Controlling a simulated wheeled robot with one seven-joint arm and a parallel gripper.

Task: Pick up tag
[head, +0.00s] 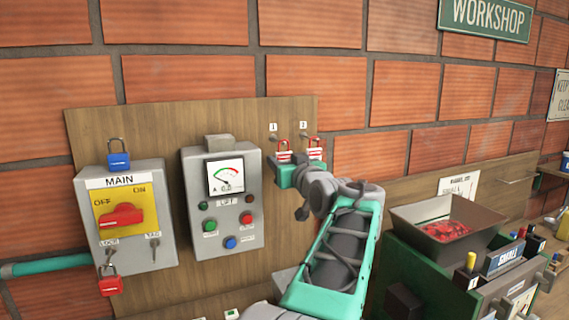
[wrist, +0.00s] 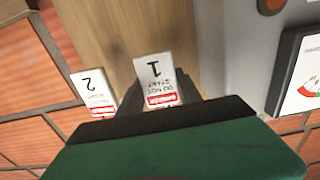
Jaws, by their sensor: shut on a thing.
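Tag 1 (head: 284,155) is a white card with a red band, below the hook labelled 1 on the wooden board. In the wrist view, tag 1 (wrist: 155,75) appears upside down, with a "1" and "DO NOT START" print. My gripper (wrist: 160,103) is shut on it, one dark finger on each side. In the head view my gripper (head: 284,165) is up against the board at this tag. Tag 2 (head: 315,152) hangs just right of it; in the wrist view it (wrist: 94,92) is left of the fingers, apart from them. Whether tag 1 still touches its hook is hidden.
The MAIN switch box (head: 128,217) has a blue padlock (head: 118,155) above and a red padlock (head: 110,281) below. The grey meter panel (head: 224,198) stands left of my gripper. A tray of red pieces (head: 447,231) is at the right.

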